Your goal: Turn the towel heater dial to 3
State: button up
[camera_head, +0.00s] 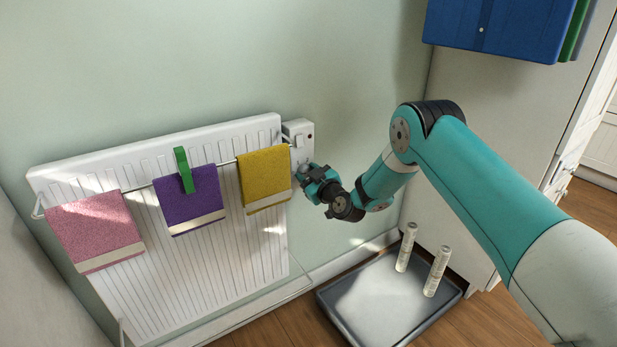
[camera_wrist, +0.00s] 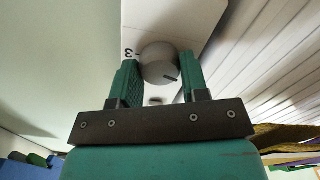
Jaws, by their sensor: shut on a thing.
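The towel heater (camera_head: 190,250) is a white ribbed radiator on the wall, with a white control box (camera_head: 298,130) at its upper right. The grey round dial (camera_wrist: 159,62) sits on the box's face in the wrist view. A dark pointer mark shows on the dial's lower right. A printed 3 (camera_wrist: 128,52) shows to the left of the dial, turned on its side. The mark does not point at the 3. My gripper (camera_head: 305,175) is at the box, and its green fingers in the wrist view (camera_wrist: 160,82) are shut on the dial, one on each side. Other numbers are hidden or unreadable.
A grey tray (camera_head: 375,310) with two pale cylinders lies on the floor.

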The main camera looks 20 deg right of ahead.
jog(key=shift+d+m+p, duration=0.15)
jog(key=shift+m+p, duration=1.8)
jog(key=shift+m, duration=14.45)
